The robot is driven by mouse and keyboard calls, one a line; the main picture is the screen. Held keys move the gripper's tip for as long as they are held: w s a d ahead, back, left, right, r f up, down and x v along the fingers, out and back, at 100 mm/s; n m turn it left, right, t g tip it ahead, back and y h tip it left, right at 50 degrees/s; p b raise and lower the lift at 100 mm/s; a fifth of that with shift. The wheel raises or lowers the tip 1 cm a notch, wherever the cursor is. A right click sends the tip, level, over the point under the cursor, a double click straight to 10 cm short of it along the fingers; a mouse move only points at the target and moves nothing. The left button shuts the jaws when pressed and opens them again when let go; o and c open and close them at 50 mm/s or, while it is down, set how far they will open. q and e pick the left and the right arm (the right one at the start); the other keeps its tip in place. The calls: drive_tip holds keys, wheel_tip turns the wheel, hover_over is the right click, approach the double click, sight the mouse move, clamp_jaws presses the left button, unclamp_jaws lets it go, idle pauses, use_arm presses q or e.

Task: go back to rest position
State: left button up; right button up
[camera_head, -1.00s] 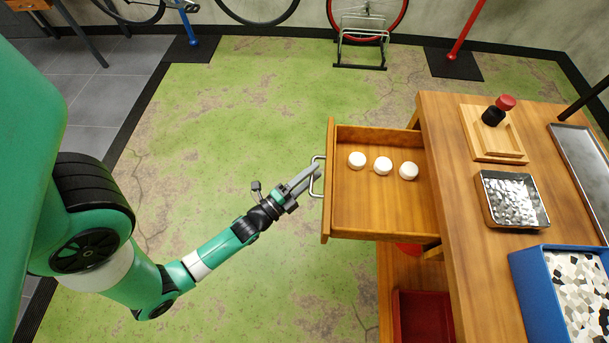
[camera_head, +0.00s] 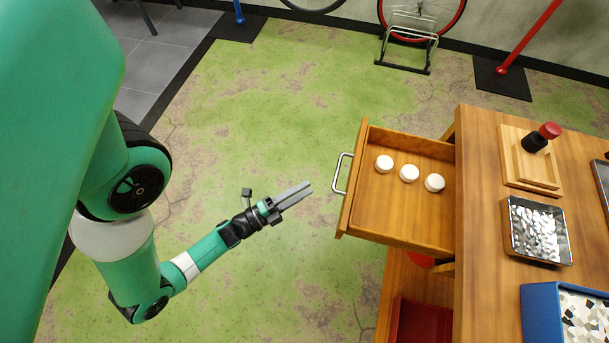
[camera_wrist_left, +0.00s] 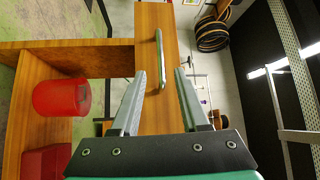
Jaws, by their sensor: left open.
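My left gripper (camera_head: 294,194) is open and empty, in the air over the green floor to the left of the drawer. The wooden drawer (camera_head: 405,215) is pulled out of the workbench and holds several round white pieces, three in a row. Its metal handle (camera_head: 342,173) is a short gap away from my fingertips. In the left wrist view my open fingers (camera_wrist_left: 160,80) point towards the drawer front, with the handle (camera_wrist_left: 159,58) showing between and beyond them. My right gripper is not in view.
The workbench (camera_head: 485,200) carries a wooden stand with a red-capped bottle (camera_head: 541,138), a metal tray (camera_head: 508,222) of chips and a blue box (camera_head: 540,310). A red container (camera_wrist_left: 62,97) sits beneath. The floor around my left arm is clear.

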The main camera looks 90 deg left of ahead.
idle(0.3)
use_arm(q)
drive_tip(key=w+a+r+n+t+y+p, duration=0.1)
drive_tip(key=w+a+r+n, duration=0.1)
drive_tip(key=w+a+r, duration=0.45)
drive_tip(key=w+a+r+n+t, duration=0.1)
drive_tip(key=w+a+r+t, duration=0.15)
drive_tip(key=w+r, duration=0.6)
drive_tip(key=w+d+r+n+t+p, duration=0.1)
drive_tip(key=w+r+n, duration=0.25)
drive_tip(key=r, duration=0.75)
drive_tip(key=w+d+r+n+t, duration=0.15)
drive_tip(key=w+r, duration=0.25)
drive_tip(key=r, duration=0.7)
drive_tip(key=s+d+r+n+t+h+p, duration=0.1)
drive_tip(key=d+r+h, duration=0.3)
drive_tip(key=d+r, duration=0.45)
drive_tip(key=s+d+r+n+t+h, duration=0.15)
drive_tip(key=d+r+h, duration=0.3)
drive_tip(key=r, duration=0.65)
drive_tip(key=s+d+r+t+h+p, duration=0.1)
drive_tip(key=s+d+r+t+h, duration=0.15)
drive_tip(key=d+r, duration=0.55)
wheel_tip(320, 180, up, 39)
drive_tip(key=w+a+g+p, duration=0.1)
drive_tip(key=p, duration=3.7)
drive_tip(key=shift+w+h, duration=0.15)
drive_tip(key=shift+h, duration=0.15)
